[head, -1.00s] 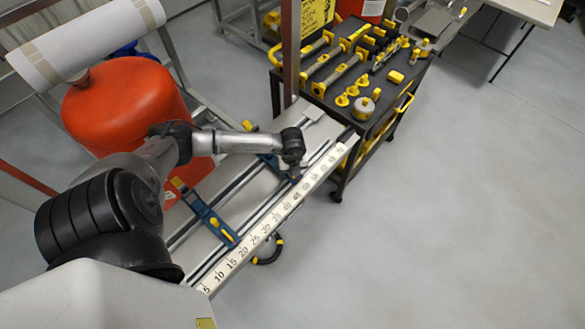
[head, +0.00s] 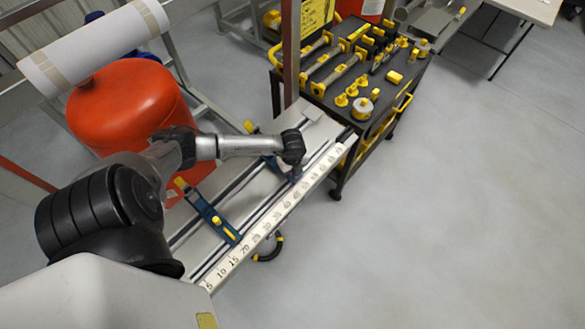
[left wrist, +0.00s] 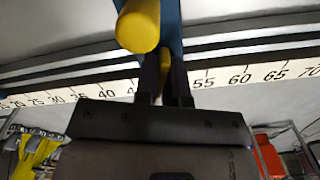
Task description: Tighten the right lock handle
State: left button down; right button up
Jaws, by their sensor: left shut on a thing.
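A long pale rail bed with a numbered scale (head: 262,227) runs diagonally in the head view. Two blue clamps cross it. The left clamp (head: 207,211) shows its yellow lock handle (head: 229,234). The right clamp (head: 270,160) is mostly hidden under my left arm. My left gripper (head: 296,174) points down at its front end, near the scale. In the left wrist view my left gripper (left wrist: 165,88) is shut on the yellow right lock handle (left wrist: 167,64), which shows as a sliver between the fingers. A round yellow knob (left wrist: 138,28) sits on the blue clamp (left wrist: 170,20) beside it. My right gripper is out of view.
A black tool cart (head: 345,120) with yellow-and-grey tools stands beyond the rail's far end. A red-orange drum (head: 125,105) and a white paper roll (head: 95,45) are behind my arm. Open grey floor lies to the right.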

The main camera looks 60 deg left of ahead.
pick_arm(q)
jog(key=shift+r+n+p, duration=0.15)
jog(key=shift+n+p, duration=1)
jog(key=shift+n, duration=0.05)
jog(key=shift+n+p, duration=0.3)
jog(key=shift+n, duration=0.2)
jog(key=shift+n+p, duration=0.35)
jog(key=shift+n, duration=0.05)
jog(key=c, duration=1.2)
grip_release()
